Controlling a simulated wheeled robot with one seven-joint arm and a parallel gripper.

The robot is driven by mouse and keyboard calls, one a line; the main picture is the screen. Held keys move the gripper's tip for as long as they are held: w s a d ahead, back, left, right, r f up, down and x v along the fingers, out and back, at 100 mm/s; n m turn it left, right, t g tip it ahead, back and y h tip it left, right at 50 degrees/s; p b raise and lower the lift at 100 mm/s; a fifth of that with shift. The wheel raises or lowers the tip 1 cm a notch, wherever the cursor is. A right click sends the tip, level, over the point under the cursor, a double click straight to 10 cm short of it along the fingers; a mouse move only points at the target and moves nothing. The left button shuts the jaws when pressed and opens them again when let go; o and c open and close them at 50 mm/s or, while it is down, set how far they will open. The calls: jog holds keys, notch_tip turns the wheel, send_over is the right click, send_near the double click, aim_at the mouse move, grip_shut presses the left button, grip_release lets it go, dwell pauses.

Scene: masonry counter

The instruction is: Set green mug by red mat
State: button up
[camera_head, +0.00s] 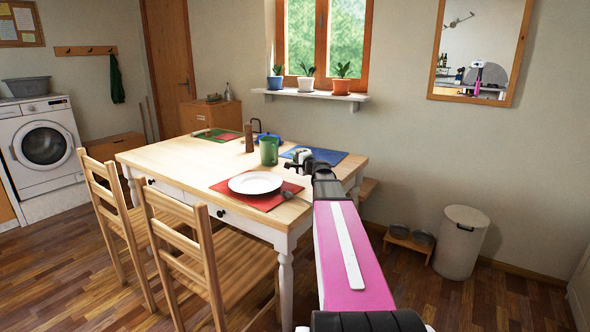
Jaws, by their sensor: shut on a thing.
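The green mug (268,153) is upright above the middle of the table, just left of my gripper. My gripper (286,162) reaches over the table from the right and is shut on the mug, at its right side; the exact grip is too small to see. I cannot tell whether the mug's base touches the table. The red mat (268,204) lies at the near edge of the table, in front of the mug and lower in the picture. A white plate (255,183) lies on it, with cutlery beside the plate.
Bare tabletop shows left of the red mat. Two chairs stand at the near side.

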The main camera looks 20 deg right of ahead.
jog(key=shift+w+d+f, duration=0.1)
jog(key=shift+f, duration=2)
jog(key=shift+f, duration=0.1)
jog(key=o, duration=1.2)
jog(key=shift+c, duration=0.2)
jog(key=v, duration=1.2)
